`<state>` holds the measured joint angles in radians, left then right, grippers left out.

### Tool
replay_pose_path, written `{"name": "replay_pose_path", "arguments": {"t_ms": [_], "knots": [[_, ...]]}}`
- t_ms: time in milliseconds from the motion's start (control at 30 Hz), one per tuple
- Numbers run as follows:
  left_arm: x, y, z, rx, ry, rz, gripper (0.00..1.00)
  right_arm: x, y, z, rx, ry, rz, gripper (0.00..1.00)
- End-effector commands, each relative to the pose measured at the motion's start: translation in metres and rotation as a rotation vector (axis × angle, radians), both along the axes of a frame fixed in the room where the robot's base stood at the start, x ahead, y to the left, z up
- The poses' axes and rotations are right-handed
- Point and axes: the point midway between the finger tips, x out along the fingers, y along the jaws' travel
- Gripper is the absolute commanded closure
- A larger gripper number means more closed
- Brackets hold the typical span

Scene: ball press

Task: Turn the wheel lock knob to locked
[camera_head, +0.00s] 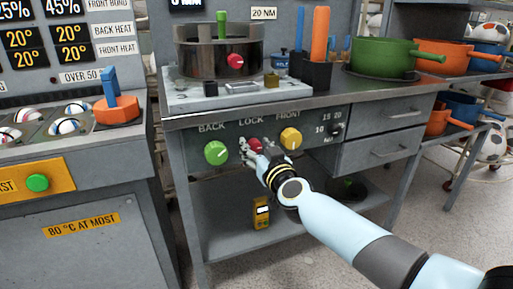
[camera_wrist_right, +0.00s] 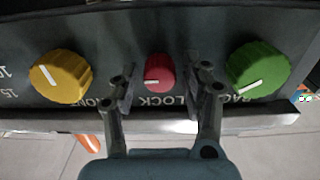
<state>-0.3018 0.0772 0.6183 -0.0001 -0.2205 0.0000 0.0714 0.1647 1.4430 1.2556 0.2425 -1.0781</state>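The red lock knob (camera_head: 255,145) is on the front panel under the label LOCK, between a green knob under BACK and a yellow knob under FRONT. It also shows in the right wrist view (camera_wrist_right: 158,72), with a pale mark on its face. My right gripper (camera_head: 251,151) is in front of it. In the right wrist view the fingers (camera_wrist_right: 160,84) are open, one on each side of the red knob, with gaps between them and it. The gripper partly covers the knob in the head view. My left gripper is not in view.
The green knob (camera_head: 216,153) and yellow knob (camera_head: 291,138) flank the red one closely. A small black knob (camera_head: 336,129) is further right. Drawers (camera_head: 377,148) are right of the panel. Pots (camera_head: 384,57) stand on top.

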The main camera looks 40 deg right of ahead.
Motion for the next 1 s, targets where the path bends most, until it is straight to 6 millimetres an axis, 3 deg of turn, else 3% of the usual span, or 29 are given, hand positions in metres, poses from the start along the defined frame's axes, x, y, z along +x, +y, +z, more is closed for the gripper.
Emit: {"name": "replay_pose_path", "arguments": {"t_ms": [33,333,667,1000], "knots": [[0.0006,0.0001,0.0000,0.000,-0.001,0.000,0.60,-0.0001,-0.0001,0.0000,0.000,0.000,0.000,0.61],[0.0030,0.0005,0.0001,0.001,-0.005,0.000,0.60,-0.0003,0.0001,-0.0001,0.000,0.000,0.000,1.00],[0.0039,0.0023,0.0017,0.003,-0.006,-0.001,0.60,-0.0004,0.0000,0.0001,0.046,-0.011,0.000,1.00],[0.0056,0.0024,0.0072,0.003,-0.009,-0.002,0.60,-0.0007,-0.0008,0.0000,0.272,-0.064,0.000,1.00]]}}
